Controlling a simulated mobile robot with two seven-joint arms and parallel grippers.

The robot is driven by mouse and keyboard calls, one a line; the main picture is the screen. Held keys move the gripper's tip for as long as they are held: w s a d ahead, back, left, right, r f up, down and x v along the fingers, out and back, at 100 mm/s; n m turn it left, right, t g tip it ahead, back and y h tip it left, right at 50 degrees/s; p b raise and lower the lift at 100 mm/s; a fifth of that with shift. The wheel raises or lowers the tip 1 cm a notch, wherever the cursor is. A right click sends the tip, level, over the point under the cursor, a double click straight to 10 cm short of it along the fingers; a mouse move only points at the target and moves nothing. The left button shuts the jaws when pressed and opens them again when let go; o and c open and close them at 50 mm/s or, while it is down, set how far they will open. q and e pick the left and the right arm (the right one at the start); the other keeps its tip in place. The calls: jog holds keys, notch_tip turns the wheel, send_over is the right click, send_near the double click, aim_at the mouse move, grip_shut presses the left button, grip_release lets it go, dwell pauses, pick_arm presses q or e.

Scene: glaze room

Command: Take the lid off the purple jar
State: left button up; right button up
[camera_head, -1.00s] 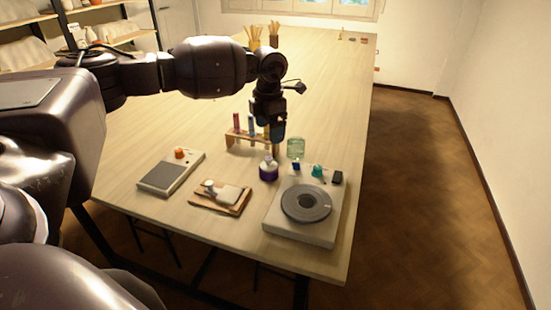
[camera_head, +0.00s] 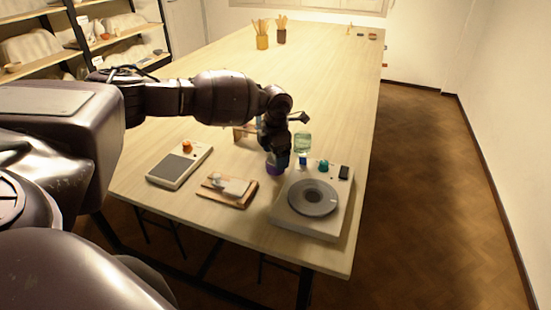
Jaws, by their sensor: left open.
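The purple jar (camera_head: 274,170) stands on the wooden table (camera_head: 240,215), just left of the turntable device. My left gripper (camera_head: 277,158) points down right over the jar and covers its top, so the lid is hidden. The jaws are open. I cannot tell whether the fingertips touch the lid. My right gripper is not in view.
A turntable device (camera_head: 312,197) stands close to the right of the jar, with a greenish glass jar (camera_head: 303,143) behind it. A wooden board (camera_head: 227,190) and a scale (camera_head: 180,166) lie to the left. The rack (camera_head: 242,130) behind is mostly hidden by my arm.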

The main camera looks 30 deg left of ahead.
pick_arm(q)
jog(key=c, duration=1)
